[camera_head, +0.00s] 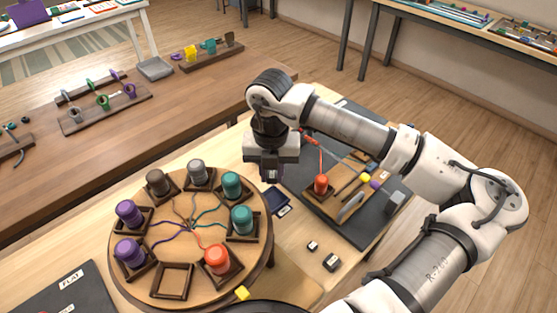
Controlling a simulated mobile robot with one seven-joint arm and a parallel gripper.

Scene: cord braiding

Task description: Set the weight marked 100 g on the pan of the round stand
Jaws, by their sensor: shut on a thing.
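The round stand (190,281) is a wooden disc at lower left. Colored bobbins sit in square holders around its rim, and their cords meet at the middle. My gripper (272,177) points down just right of the disc, shut on a small dark thing mostly hidden between the fingers; no marking on it is readable. Below it lies a dark blue square pan or pad (277,200) with a pale label; I cannot tell whether it belongs to the stand.
One square holder (172,281) is empty.

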